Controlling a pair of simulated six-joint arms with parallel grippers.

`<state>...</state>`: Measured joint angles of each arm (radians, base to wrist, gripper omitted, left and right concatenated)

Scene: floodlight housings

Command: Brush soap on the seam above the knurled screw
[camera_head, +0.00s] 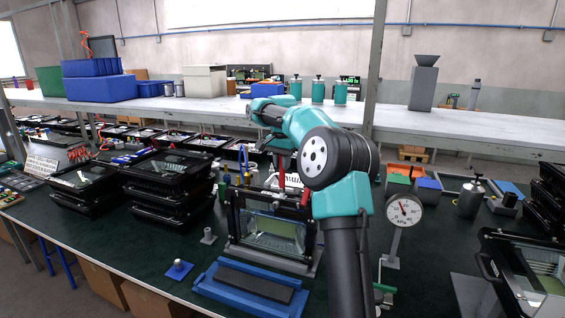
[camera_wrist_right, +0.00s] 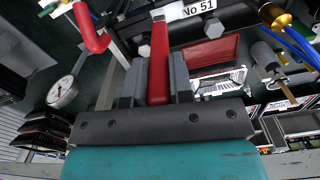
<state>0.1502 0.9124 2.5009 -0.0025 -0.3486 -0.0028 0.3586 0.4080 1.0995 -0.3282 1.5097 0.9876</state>
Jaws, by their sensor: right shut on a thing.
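A floodlight housing (camera_head: 275,232) with a black frame and glass front stands upright in a fixture at the middle of the bench. My right gripper (camera_head: 281,151) points down behind its top edge. In the right wrist view my right gripper (camera_wrist_right: 158,92) is shut on a red bar-like handle (camera_wrist_right: 159,55). A second red handle (camera_wrist_right: 92,30) is apart from it, at the left. A brass-coloured round fitting (camera_wrist_right: 275,15) with blue tubes is at the upper right; whether it is the knurled screw I cannot tell. I cannot make out a soap brush or the seam. My left gripper is not in view.
A dial gauge (camera_head: 404,212) stands right of my arm. A blue tray with a dark pad (camera_head: 250,285) lies in front of the fixture. Stacked black housings (camera_head: 165,190) stand at left, another housing (camera_head: 530,275) at right. A shelf (camera_head: 450,127) runs behind.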

